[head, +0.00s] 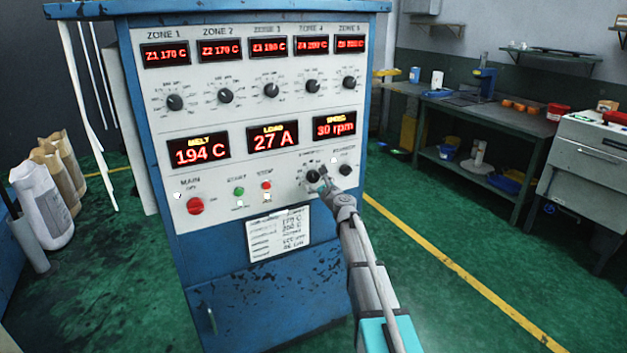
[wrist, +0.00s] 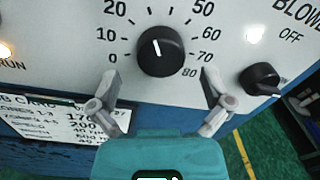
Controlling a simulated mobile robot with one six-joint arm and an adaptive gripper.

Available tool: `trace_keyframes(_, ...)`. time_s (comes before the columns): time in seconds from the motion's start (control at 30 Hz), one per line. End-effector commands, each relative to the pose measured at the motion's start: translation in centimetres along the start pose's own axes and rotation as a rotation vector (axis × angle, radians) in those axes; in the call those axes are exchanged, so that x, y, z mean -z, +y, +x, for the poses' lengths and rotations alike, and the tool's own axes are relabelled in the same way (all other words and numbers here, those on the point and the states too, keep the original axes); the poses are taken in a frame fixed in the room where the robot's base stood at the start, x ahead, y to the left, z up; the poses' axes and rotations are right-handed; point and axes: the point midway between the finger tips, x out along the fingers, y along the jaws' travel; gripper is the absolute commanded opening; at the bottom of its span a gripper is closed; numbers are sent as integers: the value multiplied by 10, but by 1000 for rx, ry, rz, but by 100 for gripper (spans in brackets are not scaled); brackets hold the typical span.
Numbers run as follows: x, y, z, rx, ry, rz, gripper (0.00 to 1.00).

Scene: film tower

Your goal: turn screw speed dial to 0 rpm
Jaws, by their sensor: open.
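The screw speed dial (wrist: 160,52) is a round black knob on the white panel, with a printed scale from 0 to 80. Its white pointer line points up and slightly left, between the 20 and 50 marks; the scale's top is cut off. In the head view the dial (head: 312,177) sits at the panel's lower right, partly behind my gripper (head: 325,181). The red speed display (head: 335,127) above it reads 30 rpm. In the wrist view my gripper (wrist: 160,78) is open, its fingertips either side of the dial's lower half, with visible gaps and nothing held.
The blower knob (wrist: 262,78) is close at right. Start button (head: 239,191), stop button (head: 266,185) and red main switch (head: 195,206) are left of the dial. A paper card (head: 279,234) hangs below. A workbench (head: 470,110) stands at the right, beyond open green floor.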

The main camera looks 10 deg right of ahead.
Motion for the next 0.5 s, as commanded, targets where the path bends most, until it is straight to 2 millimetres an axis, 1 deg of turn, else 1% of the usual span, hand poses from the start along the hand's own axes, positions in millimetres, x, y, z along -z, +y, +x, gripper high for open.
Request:
trace_keyframes(0.03,0,-1,9,0,0,0,99)
trace_keyframes(0.2,0,-1,21,0,1,0,99)
trace_keyframes(0.5,0,0,25,0,1,0,99)
